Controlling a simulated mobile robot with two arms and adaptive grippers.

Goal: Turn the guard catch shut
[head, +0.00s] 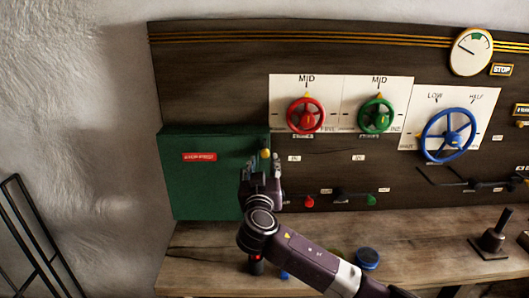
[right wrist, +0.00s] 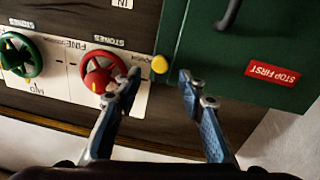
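The guard is a green box (head: 205,185) with a red STOP FIRST label, fixed at the left of the dark panel. A small yellow knob (head: 265,153), which looks like its catch, sits at the box's right edge. It also shows in the right wrist view (right wrist: 159,64), between the fingertips but a little beyond them. My right gripper (head: 262,166) is open in front of that edge, with one finger on each side of the knob and no visible contact. Much of the catch's lower part is hidden by the gripper in the head view. My left gripper is out of view.
A red handwheel (head: 306,115) and a green handwheel (head: 376,115) are right of the box, then a blue one (head: 447,135). Below are small levers with red and green knobs. A wooden bench (head: 420,240) carries a blue round item (head: 367,258) and a dark lever (head: 493,237).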

